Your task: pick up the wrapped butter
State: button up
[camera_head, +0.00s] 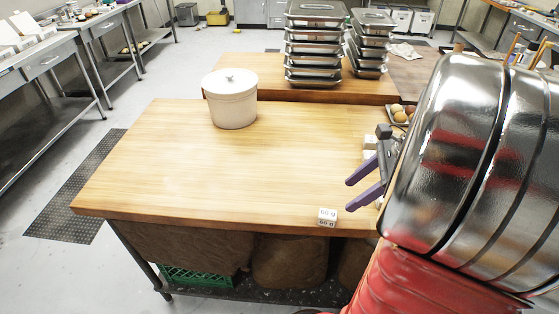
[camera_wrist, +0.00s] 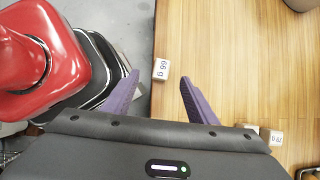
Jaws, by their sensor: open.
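A small white wrapped block, which looks like the butter (camera_head: 327,217), sits at the front edge of the wooden table, with "66 g" printed on it. In the wrist view this block (camera_wrist: 161,69) lies between and just beyond my fingertips, at the table edge. My gripper (camera_head: 351,194) is open and empty, its two purple fingers apart, to the right of the block in the head view. The fingers also show in the wrist view (camera_wrist: 158,82). Further pale blocks (camera_head: 370,142) stand behind my gripper, partly hidden; one shows printing in the wrist view (camera_wrist: 275,138).
A white lidded pot (camera_head: 231,100) stands at the table's back left. Stacked metal pans (camera_head: 315,45) stand on a farther table. A tray of round brown items (camera_head: 400,113) is at the right, partly hidden by my arm. The middle of the wooden table (camera_head: 220,165) is clear.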

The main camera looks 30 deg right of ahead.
aim_at(329, 214)
jog(key=shift+s+d+f+m+t, duration=0.15)
jog(key=shift+s+d+m, duration=0.05)
jog(key=shift+d+m, duration=0.25)
jog(key=shift+s+d+f+m+t, duration=0.1)
jog(key=shift+s+d+m+t, duration=0.1)
jog(key=shift+d+m, duration=0.25)
jog(key=shift+f, duration=0.1)
jog(key=x, duration=0.8)
jog(key=shift+a+f, duration=0.15)
jog(key=shift+x, duration=2.6)
jog(key=shift+s+a, duration=0.1)
jog(key=shift+s, duration=0.05)
